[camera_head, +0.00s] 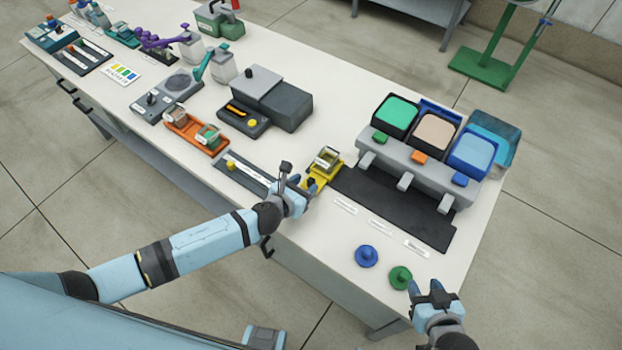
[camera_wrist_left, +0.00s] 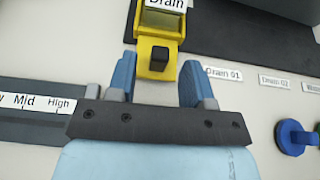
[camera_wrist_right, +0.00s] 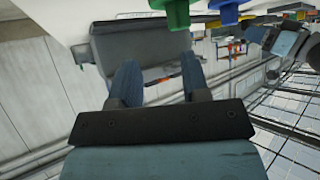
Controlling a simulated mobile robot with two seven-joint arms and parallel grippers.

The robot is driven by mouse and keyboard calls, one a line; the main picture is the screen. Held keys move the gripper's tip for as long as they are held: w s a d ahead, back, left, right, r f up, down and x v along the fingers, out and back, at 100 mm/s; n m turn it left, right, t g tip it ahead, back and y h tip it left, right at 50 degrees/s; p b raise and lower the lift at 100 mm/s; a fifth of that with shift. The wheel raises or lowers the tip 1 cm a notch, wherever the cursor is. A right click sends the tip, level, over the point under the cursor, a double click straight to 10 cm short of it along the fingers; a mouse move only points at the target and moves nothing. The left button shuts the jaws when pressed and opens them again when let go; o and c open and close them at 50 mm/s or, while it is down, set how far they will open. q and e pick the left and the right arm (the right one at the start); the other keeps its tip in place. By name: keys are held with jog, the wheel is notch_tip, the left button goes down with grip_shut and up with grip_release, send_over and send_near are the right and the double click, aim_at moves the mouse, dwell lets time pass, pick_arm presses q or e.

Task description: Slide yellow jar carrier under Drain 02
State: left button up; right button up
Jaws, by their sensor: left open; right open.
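The yellow jar carrier (camera_head: 333,178) holds a small jar and stands at the left end of the black mat; it also shows in the left wrist view (camera_wrist_left: 145,60). Its dark knob (camera_wrist_left: 160,57) faces my left gripper. My left gripper (camera_head: 299,186) is open, its fingers (camera_wrist_left: 157,78) short of the knob and to either side of it. The Drain 02 label (camera_wrist_left: 275,82) lies right of the Drain 01 label (camera_wrist_left: 224,74). My right gripper (camera_head: 432,290) is open and empty by the table's front right corner.
A blue knob (camera_head: 366,256) and a green knob (camera_head: 400,278) stand in front of the labels. A grey slider strip (camera_head: 245,172) lies left of the carrier, with an orange carrier (camera_head: 185,128) further left.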

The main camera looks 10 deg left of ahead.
aim_at(310, 182)
pick_arm(q)
jog(key=shift+x, duration=1.9)
jog(key=shift+s, duration=0.1)
grip_shut()
